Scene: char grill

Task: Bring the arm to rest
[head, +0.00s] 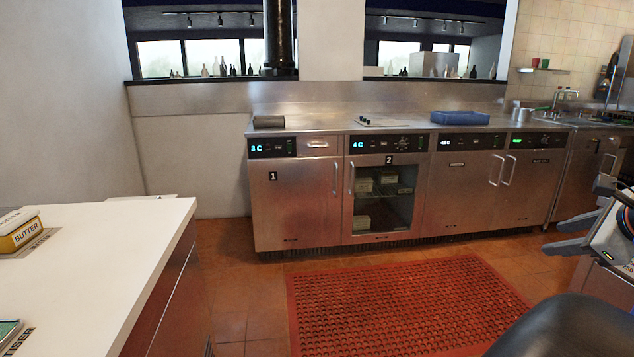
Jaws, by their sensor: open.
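My gripper (573,219) is at the right edge of the head view, with its grey fingers pointing left and spread apart. It is open, and nothing shows between the fingers. It appears in front of the right end of the steel counter, clear of the white worktop. Part of my arm is cut off by the right edge of the picture, and a dark rounded part fills the lower right corner.
A steel counter (330,122) with fridge units runs along the back, bearing a blue tray (460,118). A red perforated mat (400,305) covers the open floor between.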

